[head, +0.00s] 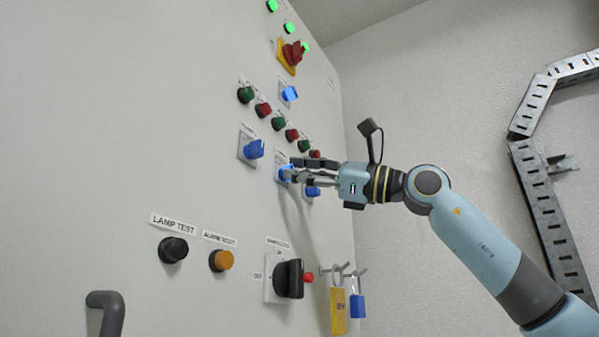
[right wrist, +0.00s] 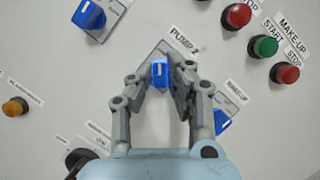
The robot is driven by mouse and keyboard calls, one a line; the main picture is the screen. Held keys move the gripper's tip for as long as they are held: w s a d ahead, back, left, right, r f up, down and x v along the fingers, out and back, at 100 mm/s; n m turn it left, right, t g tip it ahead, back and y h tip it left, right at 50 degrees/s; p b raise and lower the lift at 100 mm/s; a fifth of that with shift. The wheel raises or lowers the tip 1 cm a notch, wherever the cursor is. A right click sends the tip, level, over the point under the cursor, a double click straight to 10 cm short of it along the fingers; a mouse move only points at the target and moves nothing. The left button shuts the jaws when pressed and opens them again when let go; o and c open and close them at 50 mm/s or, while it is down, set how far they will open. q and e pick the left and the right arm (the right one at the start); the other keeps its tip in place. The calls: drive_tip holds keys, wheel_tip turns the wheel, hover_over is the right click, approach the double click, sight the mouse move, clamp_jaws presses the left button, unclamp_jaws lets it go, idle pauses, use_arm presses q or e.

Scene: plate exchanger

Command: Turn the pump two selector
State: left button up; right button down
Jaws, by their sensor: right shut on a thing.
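The pump two selector is a blue knob (right wrist: 159,73) on a grey plate, with a label partly reading "PUMP" above it in the right wrist view. In the head view this knob (head: 285,173) is the middle one of three blue knobs in a row, partly covered by the fingers. My right gripper (head: 292,171) reaches in from the right and is shut on the knob. In the right wrist view my right gripper (right wrist: 161,82) has one finger on each side of the knob. My left gripper is not in view.
Blue knobs flank the selector, one at left (head: 254,149) and one at right (head: 313,191). Green and red buttons (head: 278,123) run above. Below are a black selector (head: 288,279), an orange button (head: 221,260) and hanging padlocks (head: 357,306). Cable tray (head: 545,200) is on the right wall.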

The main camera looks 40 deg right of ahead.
drive_tip(key=shift+n, duration=0.5)
drive_tip(key=c, duration=1.3)
unclamp_jaws()
